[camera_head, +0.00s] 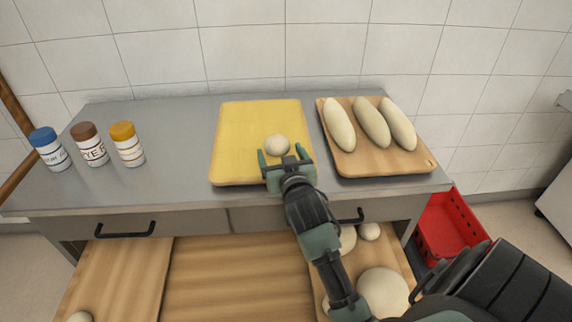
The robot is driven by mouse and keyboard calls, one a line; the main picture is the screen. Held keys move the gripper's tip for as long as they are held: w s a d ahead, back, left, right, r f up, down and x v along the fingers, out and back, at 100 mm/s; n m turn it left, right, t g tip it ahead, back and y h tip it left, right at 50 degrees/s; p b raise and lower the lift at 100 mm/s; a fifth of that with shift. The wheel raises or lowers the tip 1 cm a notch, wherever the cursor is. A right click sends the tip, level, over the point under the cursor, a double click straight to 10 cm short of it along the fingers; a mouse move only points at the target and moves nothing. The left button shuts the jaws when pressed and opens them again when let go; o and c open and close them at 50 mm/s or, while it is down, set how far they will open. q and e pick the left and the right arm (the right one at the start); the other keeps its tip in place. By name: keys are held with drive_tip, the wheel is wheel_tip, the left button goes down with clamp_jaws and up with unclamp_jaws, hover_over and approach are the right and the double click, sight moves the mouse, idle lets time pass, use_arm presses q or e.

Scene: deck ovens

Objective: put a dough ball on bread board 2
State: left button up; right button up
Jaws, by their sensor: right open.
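A pale dough ball (277,145) sits on a yellow board (240,130) in the middle of the grey counter. My right gripper (283,156) is open, its two green fingers at either side of the near part of the ball. I cannot tell whether the fingers touch it. A wooden board (388,165) to the right holds three long loaf-shaped dough pieces (371,122). No board shows a readable number. My left gripper is not in view.
Three jars with blue, brown and yellow lids (127,146) stand on the counter's left. Below are drawers (125,230) and wooden boards (118,275), with more dough pieces (383,290) at the right. A red crate (447,232) stands on the floor at right.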

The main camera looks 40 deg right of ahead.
drive_tip(key=v, duration=0.7)
drive_tip(key=shift+s, duration=0.1)
